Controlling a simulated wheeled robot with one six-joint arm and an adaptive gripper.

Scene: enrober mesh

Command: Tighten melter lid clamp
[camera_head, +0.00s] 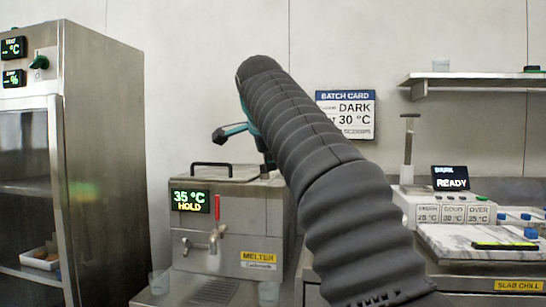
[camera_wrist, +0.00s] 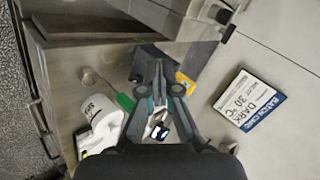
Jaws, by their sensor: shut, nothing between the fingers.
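The melter (camera_head: 235,233) is a steel box with a display reading 35 °C HOLD, a red-handled tap and a yellow MELTER label. Its lid (camera_head: 205,179) lies flat on top and carries a black bar handle. The lid clamp cannot be clearly made out; the right end of the lid is partly behind my arm. My gripper (camera_head: 225,133) is above the lid, partly hidden by my dark ribbed arm. In the wrist view my gripper (camera_wrist: 158,68) has its teal and black fingers shut and empty.
A steel cabinet (camera_head: 105,150) stands at left. The batch card (camera_head: 345,115) hangs on the wall behind my arm. At right are a READY display (camera_head: 450,178) and a marble slab (camera_head: 470,240). The wrist view shows a white container (camera_wrist: 100,122) and a green-handled tool (camera_wrist: 124,101).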

